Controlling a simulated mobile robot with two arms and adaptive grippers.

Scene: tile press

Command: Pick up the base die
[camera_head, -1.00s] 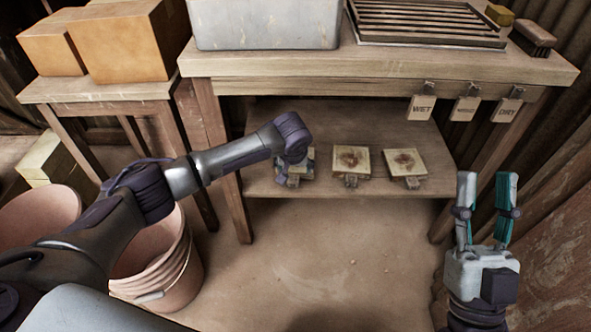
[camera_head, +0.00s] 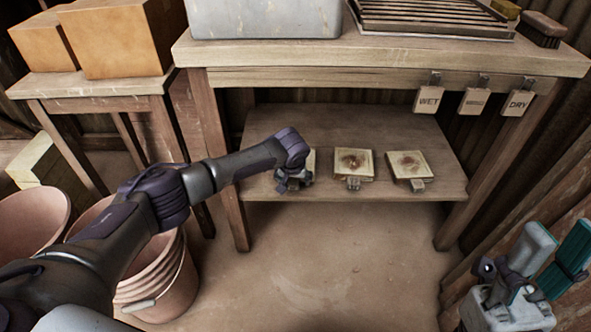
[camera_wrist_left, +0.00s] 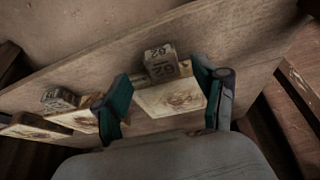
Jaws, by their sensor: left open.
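Three square dies with small front handles lie in a row on the lower shelf; I cannot tell by name which is the base die. The left die (camera_head: 311,160) is mostly hidden behind my left gripper (camera_head: 293,182). The middle die (camera_head: 353,162) and right die (camera_head: 409,165) lie clear. In the left wrist view my open left gripper (camera_wrist_left: 163,97) has one finger on each side of a die (camera_wrist_left: 172,98), whose block handle (camera_wrist_left: 160,64) bears digits. My right gripper (camera_head: 549,255) is open, empty and low at the right, away from the shelf.
The lower shelf (camera_head: 400,195) sits under a wooden bench top (camera_head: 380,58) with hanging tags, WET (camera_head: 429,100) and DRY (camera_head: 517,102). A grey tub (camera_head: 265,18) stands above. Bench legs flank the shelf; buckets (camera_head: 165,280) stand at the left. The floor in front is clear.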

